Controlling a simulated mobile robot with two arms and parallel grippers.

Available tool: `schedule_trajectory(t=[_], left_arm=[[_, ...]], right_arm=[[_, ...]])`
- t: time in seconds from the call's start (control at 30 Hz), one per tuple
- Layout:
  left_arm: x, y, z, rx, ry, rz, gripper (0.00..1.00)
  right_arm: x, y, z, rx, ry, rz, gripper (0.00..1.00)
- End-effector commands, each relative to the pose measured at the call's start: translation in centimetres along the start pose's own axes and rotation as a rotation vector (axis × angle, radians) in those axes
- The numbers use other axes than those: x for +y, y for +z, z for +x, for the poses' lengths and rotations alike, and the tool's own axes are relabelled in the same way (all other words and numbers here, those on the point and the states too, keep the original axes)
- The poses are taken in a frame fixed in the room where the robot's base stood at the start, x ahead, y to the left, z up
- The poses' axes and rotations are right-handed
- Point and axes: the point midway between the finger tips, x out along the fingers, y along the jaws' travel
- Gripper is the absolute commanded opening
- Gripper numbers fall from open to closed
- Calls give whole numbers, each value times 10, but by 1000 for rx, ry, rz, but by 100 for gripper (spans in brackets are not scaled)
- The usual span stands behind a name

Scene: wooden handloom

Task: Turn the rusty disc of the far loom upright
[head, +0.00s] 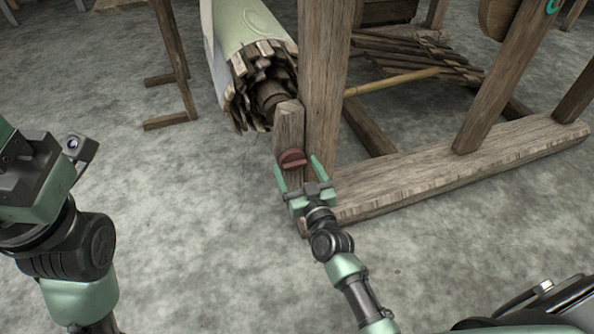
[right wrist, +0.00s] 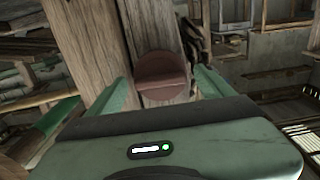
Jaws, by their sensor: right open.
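The rusty disc (head: 292,160) is a small reddish-brown round piece with a raised bar across it, on a short wooden post (head: 289,122) of the loom. In the right wrist view the disc (right wrist: 161,75) sits between the fingers, its bar close to level. My right gripper (head: 300,172) is open, with one green finger on each side of the disc; I cannot tell whether either finger touches it. My left gripper (head: 25,165) is at the left edge, partly cut off, and its fingers cannot be made out.
The loom's thick upright (head: 322,80) stands right beside the short post. A slatted roller with pale cloth (head: 248,35) is above. A heavy floor beam (head: 430,180) runs to the right. The concrete floor (head: 190,220) between my arms is clear.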

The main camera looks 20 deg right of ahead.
Motion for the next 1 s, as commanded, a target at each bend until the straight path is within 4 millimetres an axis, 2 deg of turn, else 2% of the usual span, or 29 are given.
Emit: schedule_trajectory(t=[0.1, 0.13, 0.3, 0.33, 0.67, 0.87, 1.0], left_arm=[[0, 0, 0, 0, 0, 0, 54], [0, 0, 0, 0, 0, 0, 54], [0, 0, 0, -1, 0, 0, 54], [0, 0, 0, -1, 0, 0, 54], [-1, 0, 3, -1, -2, -1, 54], [-3, 2, 2, -17, -14, -4, 54], [-4, 9, -9, -65, -22, -7, 54]], right_arm=[[0, 0, 0, 0, 0, 0, 82], [0, 0, 0, 0, 0, 0, 79], [0, 0, 0, 0, 0, 0, 32], [0, 0, 0, 0, 0, 0, 25], [0, -1, 0, 0, -1, 45, 25], [0, -2, -1, -1, -1, 160, 25], [0, -2, -1, -2, -1, 278, 25]])
